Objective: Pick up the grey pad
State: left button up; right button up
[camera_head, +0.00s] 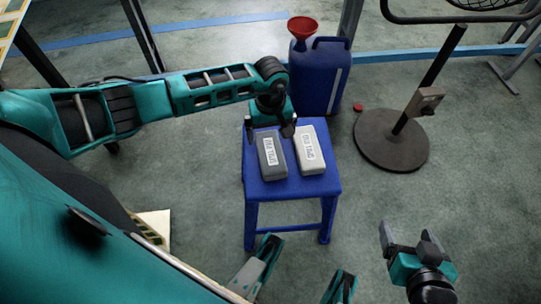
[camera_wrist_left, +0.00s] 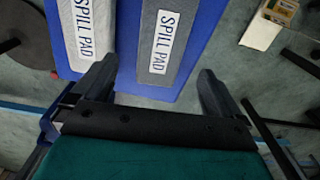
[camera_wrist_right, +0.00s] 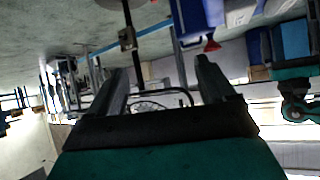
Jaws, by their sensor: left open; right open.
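The grey pad (camera_head: 267,172), labelled "SPILL PAD", lies flat on a blue stool (camera_head: 263,216). A white pad (camera_head: 312,168) with a similar label lies close beside it on the right. My left gripper (camera_head: 270,128) is open and empty at the far end of the grey pad. In the left wrist view the grey pad (camera_wrist_left: 156,66) lies ahead between the two spread fingers, with no visible contact. The white pad (camera_wrist_left: 80,58) is left of it there. My right gripper (camera_head: 406,236) is open and empty, away from the stool at the lower right.
A blue canister (camera_head: 318,85) with a red funnel (camera_head: 302,27) stands just behind the stool. A round dark stand base (camera_head: 378,150) is to the right, with a red cap (camera_head: 358,107) near it.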

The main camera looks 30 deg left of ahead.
aim_at(270, 148)
pick_arm(q)
notch_tip(270, 148, down, 6)
jog(key=shift+a+f+b, duration=0.1)
jog(key=shift+a+b, duration=0.05)
jog(key=shift+b, duration=0.95)
jog(key=c, duration=1.1)
